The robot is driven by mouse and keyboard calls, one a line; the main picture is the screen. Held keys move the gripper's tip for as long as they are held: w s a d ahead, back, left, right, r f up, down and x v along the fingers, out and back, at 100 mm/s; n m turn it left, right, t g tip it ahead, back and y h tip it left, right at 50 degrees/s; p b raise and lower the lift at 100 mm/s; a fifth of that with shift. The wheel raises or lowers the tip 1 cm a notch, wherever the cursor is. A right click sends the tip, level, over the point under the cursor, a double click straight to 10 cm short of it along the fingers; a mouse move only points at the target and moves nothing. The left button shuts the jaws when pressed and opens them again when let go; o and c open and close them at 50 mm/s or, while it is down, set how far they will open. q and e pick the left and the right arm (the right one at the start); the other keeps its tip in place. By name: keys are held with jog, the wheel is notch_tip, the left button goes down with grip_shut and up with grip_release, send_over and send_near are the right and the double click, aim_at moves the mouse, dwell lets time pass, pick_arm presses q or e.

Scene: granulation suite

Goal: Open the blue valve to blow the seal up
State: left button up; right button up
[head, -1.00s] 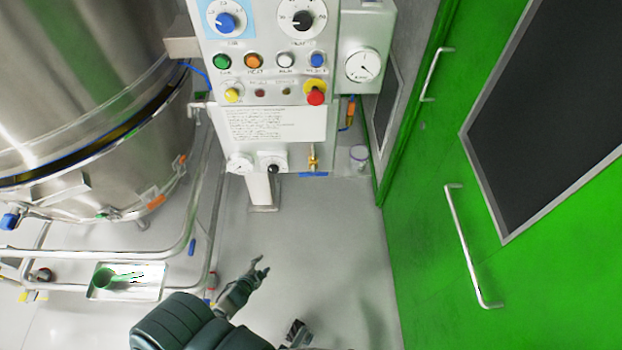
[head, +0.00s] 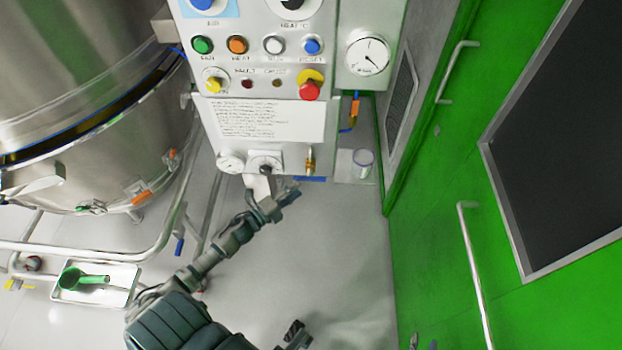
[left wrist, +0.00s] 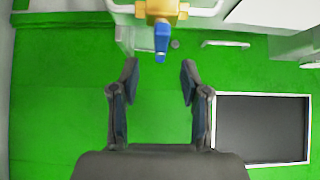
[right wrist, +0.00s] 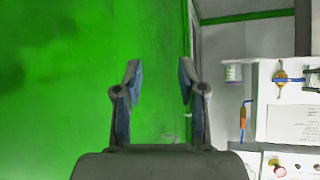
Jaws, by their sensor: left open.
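The blue valve shows in the left wrist view as a brass body (left wrist: 161,10) with a blue handle (left wrist: 161,42) pointing down the picture, just beyond my fingertips. In the head view its brass body (head: 310,158) is at the panel's lower right, with a blue strip just below. It also shows in the right wrist view (right wrist: 281,78). My left gripper (head: 287,196) is just below the panel's lower edge; its fingers (left wrist: 158,75) are open and empty, apart from the handle. My right gripper (right wrist: 157,75) is open and empty, facing the green door.
The control panel (head: 270,120) carries buttons, knobs and a red stop button (head: 309,90). A steel vessel (head: 90,120) stands left, with a tray (head: 122,290) holding a green scoop. A white tub (head: 361,164) sits right of the panel. The green door (head: 450,260) bounds the right.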

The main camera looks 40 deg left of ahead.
aim_at(310, 180)
pick_arm(q)
jog(key=x, duration=0.6)
jog(key=shift+w+a+f+b, duration=0.1)
jog(key=shift+w+b, duration=0.05)
jog(key=shift+b, duration=0.2)
jog(key=shift+w, duration=0.45)
pick_arm(e)
jog(key=shift+w+a+r+t+y, duration=0.15)
jog(key=shift+w+a+r+t, duration=0.2)
jog(key=shift+w+r+t, duration=0.2)
jog(key=shift+w+a+r+t+y, duration=0.15)
jog(key=shift+w+a+r+t, duration=0.15)
jog(key=shift+w+r+t, duration=0.25)
jog(key=shift+w, duration=0.1)
pick_arm(q)
grip_shut()
